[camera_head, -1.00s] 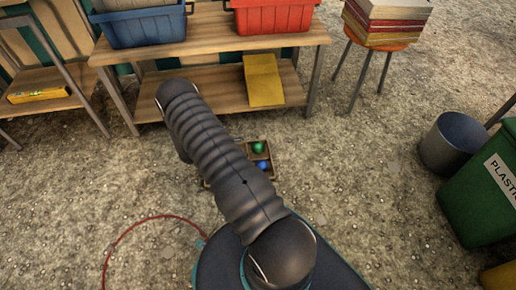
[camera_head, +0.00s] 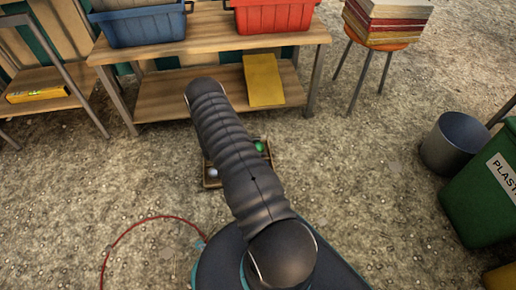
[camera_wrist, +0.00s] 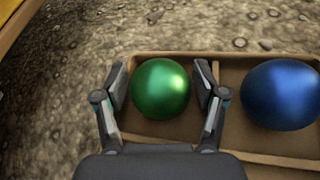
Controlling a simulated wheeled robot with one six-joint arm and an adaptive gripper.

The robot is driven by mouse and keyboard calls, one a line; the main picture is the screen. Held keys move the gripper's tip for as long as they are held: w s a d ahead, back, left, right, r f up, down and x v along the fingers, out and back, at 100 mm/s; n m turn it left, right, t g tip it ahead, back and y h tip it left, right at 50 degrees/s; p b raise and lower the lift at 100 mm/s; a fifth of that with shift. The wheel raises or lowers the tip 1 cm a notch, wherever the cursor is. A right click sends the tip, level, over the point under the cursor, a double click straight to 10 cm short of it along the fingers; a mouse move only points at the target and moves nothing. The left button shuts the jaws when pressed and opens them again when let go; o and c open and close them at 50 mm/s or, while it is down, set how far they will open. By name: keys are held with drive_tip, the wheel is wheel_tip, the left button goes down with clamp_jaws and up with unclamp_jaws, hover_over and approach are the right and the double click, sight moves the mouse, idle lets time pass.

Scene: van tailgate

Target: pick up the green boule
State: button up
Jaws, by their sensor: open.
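The green boule (camera_wrist: 160,90) sits in a compartment of a shallow wooden tray (camera_wrist: 180,57) on the ground. It also shows in the head view (camera_head: 259,146), partly hidden by my arm. My gripper (camera_wrist: 161,72) is open in the wrist view, with one finger on each side of the green boule. I cannot tell whether the fingers touch it. In the head view my gripper is hidden behind my arm.
A blue boule (camera_wrist: 281,94) lies in the compartment to the right. A pale boule (camera_head: 213,172) shows at the tray's left side. A wooden workbench (camera_head: 205,95) stands behind, with a blue crate (camera_head: 143,27) and a red crate (camera_head: 272,16). A grey bucket (camera_head: 455,143) stands right.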

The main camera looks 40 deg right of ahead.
drive_tip(key=c, duration=1.3)
